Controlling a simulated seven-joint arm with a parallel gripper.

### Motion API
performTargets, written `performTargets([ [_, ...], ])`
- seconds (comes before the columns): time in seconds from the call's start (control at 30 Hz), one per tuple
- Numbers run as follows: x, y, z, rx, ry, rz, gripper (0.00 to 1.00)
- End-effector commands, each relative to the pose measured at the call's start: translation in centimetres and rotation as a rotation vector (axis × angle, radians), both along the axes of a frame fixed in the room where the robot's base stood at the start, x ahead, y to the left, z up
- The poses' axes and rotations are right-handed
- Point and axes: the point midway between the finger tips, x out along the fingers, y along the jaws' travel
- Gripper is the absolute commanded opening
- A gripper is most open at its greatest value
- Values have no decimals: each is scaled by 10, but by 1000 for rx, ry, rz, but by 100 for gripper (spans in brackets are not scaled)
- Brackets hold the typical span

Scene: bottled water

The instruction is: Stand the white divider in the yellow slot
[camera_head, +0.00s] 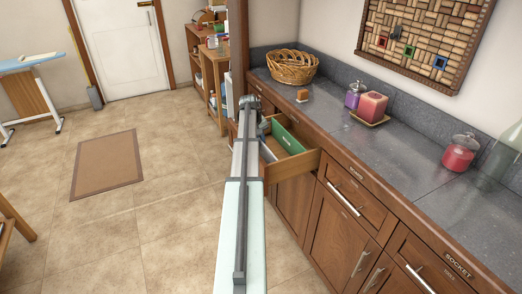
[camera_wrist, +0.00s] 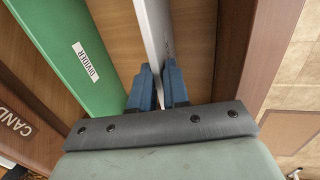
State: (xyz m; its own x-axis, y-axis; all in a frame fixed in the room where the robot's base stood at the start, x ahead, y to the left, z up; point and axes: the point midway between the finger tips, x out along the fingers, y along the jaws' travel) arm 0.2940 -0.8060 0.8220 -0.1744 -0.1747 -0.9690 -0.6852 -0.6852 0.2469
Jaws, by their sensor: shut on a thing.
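The white divider (camera_wrist: 154,30) is a thin pale panel in the wrist view. My gripper (camera_wrist: 158,70) is shut on it, with one blue finger on each side. The divider is inside or just over an open wooden drawer (camera_head: 296,163); I cannot tell whether its lower edge touches the drawer floor. A green panel (camera_wrist: 62,45) labelled DIVIDER stands to the left of it in the wrist view, and it also shows in the drawer in the head view (camera_head: 287,138). My arm hides part of the drawer in the head view. I cannot make out a yellow slot.
A brown wooden panel with lettering beginning CAND (camera_wrist: 18,125) is at the wrist view's left. The dark counter (camera_head: 340,130) holds a wicker basket (camera_head: 292,67), a pink candle (camera_head: 372,106) and a red jar (camera_head: 459,154). Open tiled floor (camera_head: 160,220) lies left of my arm.

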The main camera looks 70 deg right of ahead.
Motion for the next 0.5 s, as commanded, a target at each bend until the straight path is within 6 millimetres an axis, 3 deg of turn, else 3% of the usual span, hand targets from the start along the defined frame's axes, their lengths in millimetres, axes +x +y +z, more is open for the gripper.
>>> performTargets([
  [0.5,0,-1,7,-3,1,-1,0],
])
